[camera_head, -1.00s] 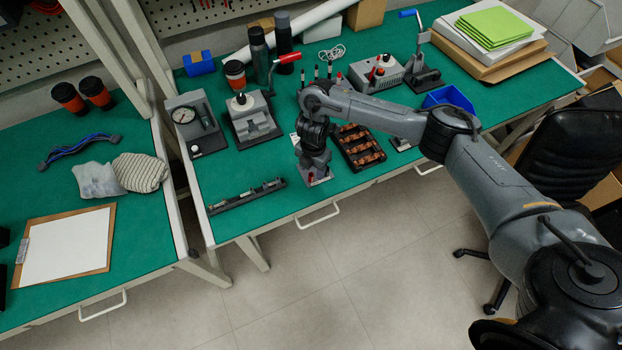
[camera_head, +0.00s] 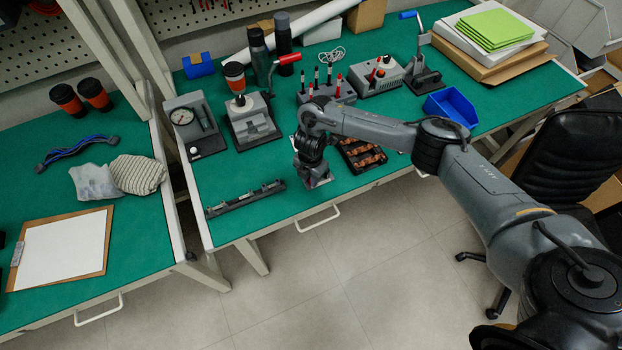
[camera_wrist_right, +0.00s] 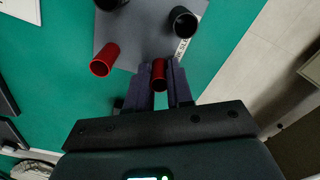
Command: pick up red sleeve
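My right gripper (camera_head: 312,178) points down at the front part of the middle bench, over a small grey plate (camera_head: 322,181). In the right wrist view, a red sleeve (camera_wrist_right: 159,76) sits between the two dark fingers of the right gripper (camera_wrist_right: 161,88). The fingers look closed against both its sides and hide part of it. A black sleeve (camera_wrist_right: 183,23) stands at upper right, and another is cut off at the top edge. My left gripper is not in view.
Right of the gripper lies a dark tray of copper parts (camera_head: 342,144). Behind are a grey holder with upright tools (camera_head: 344,93), a press (camera_head: 254,124) and a gauge stand (camera_head: 207,146). A black rail (camera_head: 243,199) lies left. A blue bin (camera_head: 451,106) is at right.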

